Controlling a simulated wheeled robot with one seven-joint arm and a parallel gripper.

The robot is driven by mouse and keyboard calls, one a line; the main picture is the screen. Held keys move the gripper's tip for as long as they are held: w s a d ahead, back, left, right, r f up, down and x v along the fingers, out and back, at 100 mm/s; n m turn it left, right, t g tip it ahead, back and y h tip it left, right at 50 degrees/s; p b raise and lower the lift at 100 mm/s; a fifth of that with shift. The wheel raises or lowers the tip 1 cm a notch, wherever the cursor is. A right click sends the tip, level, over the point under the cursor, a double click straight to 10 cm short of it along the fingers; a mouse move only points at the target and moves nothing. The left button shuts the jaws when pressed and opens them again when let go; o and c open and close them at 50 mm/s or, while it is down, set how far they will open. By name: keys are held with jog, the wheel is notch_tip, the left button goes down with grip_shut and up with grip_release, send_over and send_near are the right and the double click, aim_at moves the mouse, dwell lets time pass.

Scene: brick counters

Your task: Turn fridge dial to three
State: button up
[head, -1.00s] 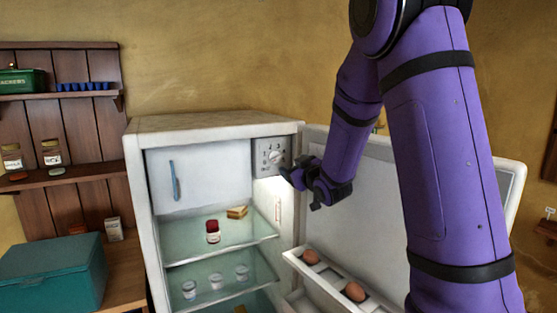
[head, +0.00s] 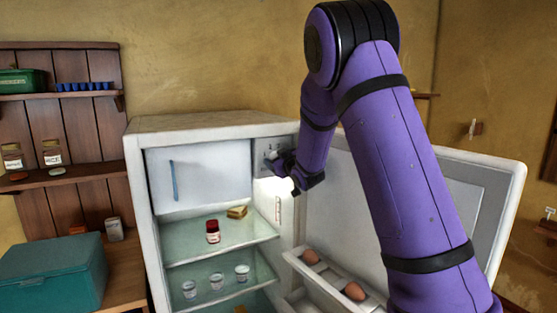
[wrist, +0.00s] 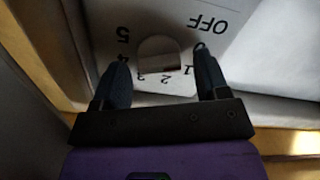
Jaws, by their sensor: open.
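The fridge's dial plate (head: 266,146) is at the top right inside the open fridge (head: 210,124). In the wrist view, the plate (wrist: 190,22) shows OFF, 5 and smaller numbers upside down. The dial knob (wrist: 158,48) is a pale rounded shape in the middle of it. My gripper (head: 275,162) is at the plate and hides part of it. In the wrist view my gripper (wrist: 161,62) is open, with one finger on each side of the knob. I cannot tell whether the fingers touch it, or which number it points to.
The open fridge door (head: 450,165) stands right of my gripper, with eggs (head: 355,291) in its rack. A red-lidded jar (head: 213,232) and a sandwich (head: 237,212) sit on the glass shelf below. A teal box (head: 50,270) is at the far left.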

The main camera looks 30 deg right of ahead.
jog(key=c, duration=0.9)
jog(key=shift+d+f+m, duration=0.15)
jog(key=shift+m, duration=6.5)
jog(key=shift+d+f+m, duration=0.1)
jog(key=shift+f+m, duration=0.05)
jog(key=shift+m, duration=6.5)
